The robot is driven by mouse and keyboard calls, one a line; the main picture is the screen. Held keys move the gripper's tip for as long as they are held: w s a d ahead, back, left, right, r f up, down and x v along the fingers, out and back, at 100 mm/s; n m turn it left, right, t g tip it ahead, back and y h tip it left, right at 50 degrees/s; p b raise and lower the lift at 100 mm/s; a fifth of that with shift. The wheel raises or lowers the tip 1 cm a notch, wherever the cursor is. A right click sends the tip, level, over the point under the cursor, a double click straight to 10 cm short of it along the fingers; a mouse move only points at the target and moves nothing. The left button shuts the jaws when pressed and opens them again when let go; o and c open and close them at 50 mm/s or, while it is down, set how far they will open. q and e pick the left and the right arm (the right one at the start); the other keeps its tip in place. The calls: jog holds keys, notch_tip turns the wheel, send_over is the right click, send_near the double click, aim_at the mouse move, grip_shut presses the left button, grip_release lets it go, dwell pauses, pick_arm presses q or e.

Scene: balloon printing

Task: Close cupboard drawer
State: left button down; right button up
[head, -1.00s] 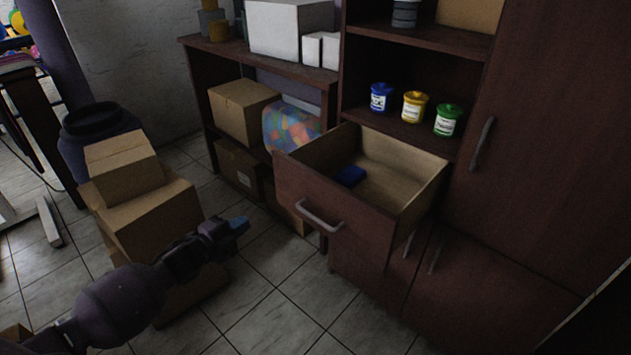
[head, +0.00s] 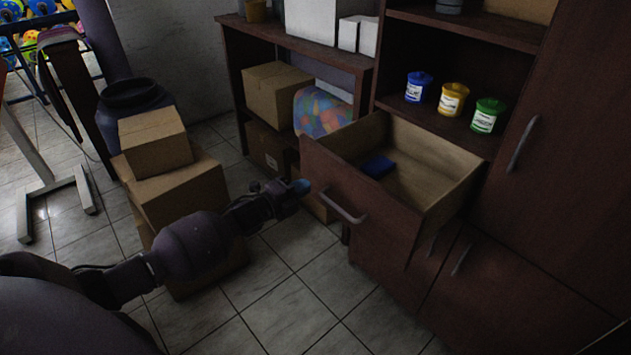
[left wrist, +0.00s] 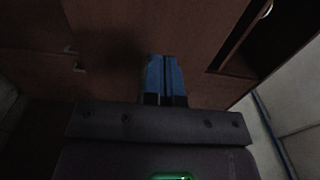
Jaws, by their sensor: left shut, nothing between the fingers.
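The cupboard drawer (head: 338,200) is pulled out in the head view, with a grey bar handle (head: 344,206) on its dark brown front. A small blue object (head: 377,166) lies inside it. My left gripper (head: 303,187) is shut and empty, its blue fingertips close to the left part of the drawer front. In the left wrist view the shut blue fingers (left wrist: 165,76) point at a dark brown wooden surface. I cannot tell whether they touch it. My right gripper is not in view.
Stacked cardboard boxes (head: 175,185) stand left of the drawer beside my left arm, with a dark barrel (head: 136,100) behind. Blue, yellow and green tins (head: 452,99) stand on the cupboard shelf. Tiled floor (head: 300,285) is clear in front.

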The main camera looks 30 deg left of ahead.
aim_at(322, 176)
pick_arm(q)
jog(key=x, duration=0.3)
jog(key=shift+w+d, duration=0.1)
jog(key=shift+w, duration=0.1)
jog(key=shift+w+d, duration=0.1)
jog(key=shift+w, duration=0.25)
jog(key=shift+w+b, duration=0.15)
jog(key=shift+b, duration=0.15)
